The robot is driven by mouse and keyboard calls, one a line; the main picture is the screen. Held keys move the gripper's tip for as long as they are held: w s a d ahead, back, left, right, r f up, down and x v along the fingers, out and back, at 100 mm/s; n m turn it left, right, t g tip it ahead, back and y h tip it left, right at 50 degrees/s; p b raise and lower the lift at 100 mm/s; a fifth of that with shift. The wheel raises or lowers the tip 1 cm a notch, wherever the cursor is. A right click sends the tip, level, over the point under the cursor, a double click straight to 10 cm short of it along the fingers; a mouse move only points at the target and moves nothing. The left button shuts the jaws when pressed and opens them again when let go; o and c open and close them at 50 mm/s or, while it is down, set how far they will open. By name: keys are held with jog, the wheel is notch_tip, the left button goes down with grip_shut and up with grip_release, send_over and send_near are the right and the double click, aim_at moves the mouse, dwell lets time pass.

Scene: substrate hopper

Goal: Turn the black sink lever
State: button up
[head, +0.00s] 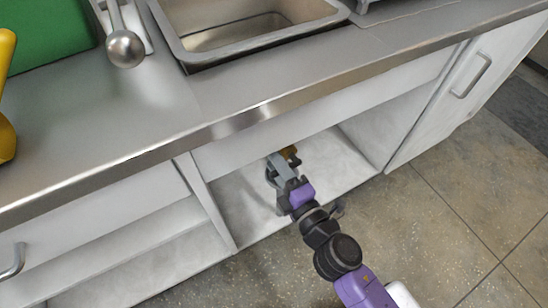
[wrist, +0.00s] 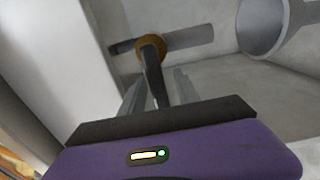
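The black sink lever (wrist: 154,84) shows in the wrist view as a dark bar running from a brass-coloured fitting (wrist: 149,46) toward my gripper. My gripper (wrist: 160,82) has its two grey fingers on either side of the lever. A gap shows between the lever and the right finger; the left finger looks close to the lever, and I cannot tell whether it touches. In the head view my gripper (head: 280,170) reaches into the open cabinet below the sink, in front of the brass fitting (head: 291,153). There the lever is hidden or too small to make out.
A grey pipe (wrist: 190,37) runs through the fitting, and a wide grey round pipe (wrist: 263,28) is at the upper right in the wrist view. The counter edge (head: 250,117) is above my arm. A white cabinet panel (wrist: 60,60) stands close on the left.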

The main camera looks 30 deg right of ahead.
jog(key=shift+w, duration=0.4)
jog(key=shift+c, duration=0.5)
grip_shut()
dwell(0.7)
